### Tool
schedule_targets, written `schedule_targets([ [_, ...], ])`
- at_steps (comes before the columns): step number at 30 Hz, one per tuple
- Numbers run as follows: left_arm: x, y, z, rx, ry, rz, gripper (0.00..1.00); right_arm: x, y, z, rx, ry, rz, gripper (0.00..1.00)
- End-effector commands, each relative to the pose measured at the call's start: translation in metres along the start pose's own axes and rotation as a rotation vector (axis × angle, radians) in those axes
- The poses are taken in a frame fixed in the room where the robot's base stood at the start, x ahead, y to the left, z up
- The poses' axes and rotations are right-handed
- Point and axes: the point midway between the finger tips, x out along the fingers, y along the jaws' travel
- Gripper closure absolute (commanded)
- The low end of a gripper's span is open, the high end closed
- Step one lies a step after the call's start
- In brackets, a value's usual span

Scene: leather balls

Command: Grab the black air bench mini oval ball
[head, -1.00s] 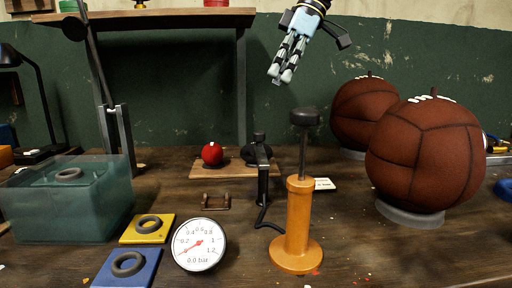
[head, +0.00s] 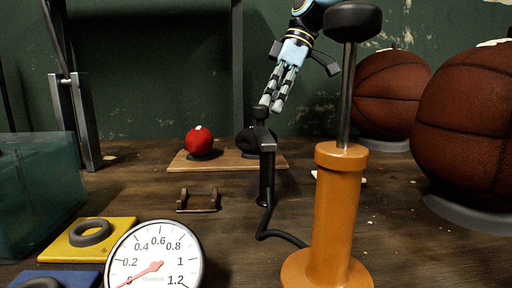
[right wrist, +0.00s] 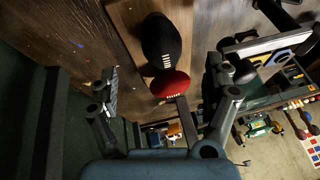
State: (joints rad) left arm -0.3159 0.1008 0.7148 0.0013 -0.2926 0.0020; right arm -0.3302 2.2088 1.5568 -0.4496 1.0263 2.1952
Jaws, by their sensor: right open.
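The black mini oval ball (head: 247,141) sits on the right part of a small wooden board (head: 225,159), partly hidden behind a black upright stand (head: 266,165). In the right wrist view the black ball (right wrist: 161,42) shows whole, with white laces, beyond the red ball and between the finger directions. My right gripper (head: 271,104) reaches down from above, its fingertips above and slightly right of the black ball in the head view. It is open and empty, apart from the ball. My left gripper is not in view.
A red ball (head: 200,141) sits left on the same board. An orange pump (head: 335,215) stands in front right, its hose running to the black stand. A pressure gauge (head: 155,258) and small bracket (head: 197,200) lie in front. Large brown balls (head: 465,125) stand right.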

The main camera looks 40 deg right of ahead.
Motion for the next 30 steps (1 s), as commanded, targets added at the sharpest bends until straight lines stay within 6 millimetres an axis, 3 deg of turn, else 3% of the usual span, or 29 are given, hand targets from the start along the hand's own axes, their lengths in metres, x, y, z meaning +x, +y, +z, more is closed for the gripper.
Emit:
schedule_targets([
  [3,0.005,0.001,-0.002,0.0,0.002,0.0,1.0,0.022,0.0,0.001,0.0,-0.005,-0.002,0.17],
  [10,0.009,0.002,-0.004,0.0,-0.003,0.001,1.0,0.042,-0.001,0.001,0.0,-0.003,-0.002,0.17],
  [18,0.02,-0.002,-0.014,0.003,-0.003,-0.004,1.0,0.083,-0.002,0.001,0.0,-0.004,-0.002,0.17],
  [26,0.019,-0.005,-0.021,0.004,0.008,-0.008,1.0,0.085,-0.002,0.0,0.0,0.0,0.0,0.17],
  [30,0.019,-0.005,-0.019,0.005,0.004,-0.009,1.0,0.085,-0.002,0.0,0.0,0.0,0.0,0.31],
])
